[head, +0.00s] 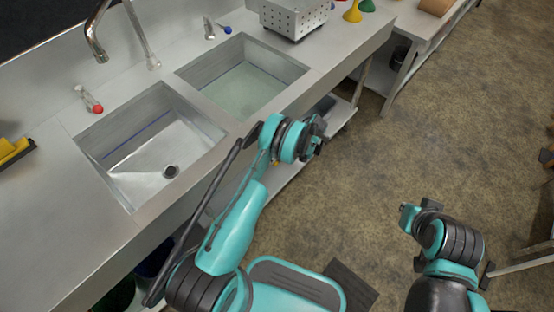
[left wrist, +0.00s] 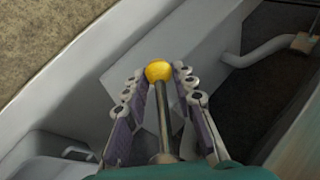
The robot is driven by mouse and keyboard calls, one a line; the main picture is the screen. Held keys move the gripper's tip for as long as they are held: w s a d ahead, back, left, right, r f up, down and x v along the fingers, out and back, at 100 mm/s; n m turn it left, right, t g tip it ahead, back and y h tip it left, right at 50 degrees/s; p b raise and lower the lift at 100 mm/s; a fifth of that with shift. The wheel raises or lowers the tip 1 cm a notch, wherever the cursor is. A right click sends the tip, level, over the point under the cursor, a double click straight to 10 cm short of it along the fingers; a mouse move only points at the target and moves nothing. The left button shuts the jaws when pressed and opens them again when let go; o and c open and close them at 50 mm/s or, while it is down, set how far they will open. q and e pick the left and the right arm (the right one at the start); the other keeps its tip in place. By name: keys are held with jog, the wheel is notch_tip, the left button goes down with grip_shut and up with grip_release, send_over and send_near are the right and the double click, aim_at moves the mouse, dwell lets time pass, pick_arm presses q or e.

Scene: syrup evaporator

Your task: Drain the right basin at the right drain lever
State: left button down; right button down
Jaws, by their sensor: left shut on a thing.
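The right basin (head: 243,88) in the head view holds pale greenish water. The left basin (head: 150,150) looks drained, with a dark drain hole in its floor. My left gripper (head: 318,130) is low, beyond the counter's front edge by the right basin. In the left wrist view, my left gripper (left wrist: 158,92) is shut on a metal drain lever (left wrist: 168,125) with a yellow knob (left wrist: 158,71), its fingers on either side of the rod.
A tap with a red handle (head: 92,102) and one with a blue handle (head: 217,29) stand behind the basins. A perforated metal box (head: 294,17) sits right of the right basin. A pipe (left wrist: 262,52) runs near my left gripper. The floor (head: 400,150) at right is open.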

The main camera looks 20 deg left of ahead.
pick_arm(q)
jog(key=c, duration=1.2)
grip_release()
jog(key=v, duration=1.2)
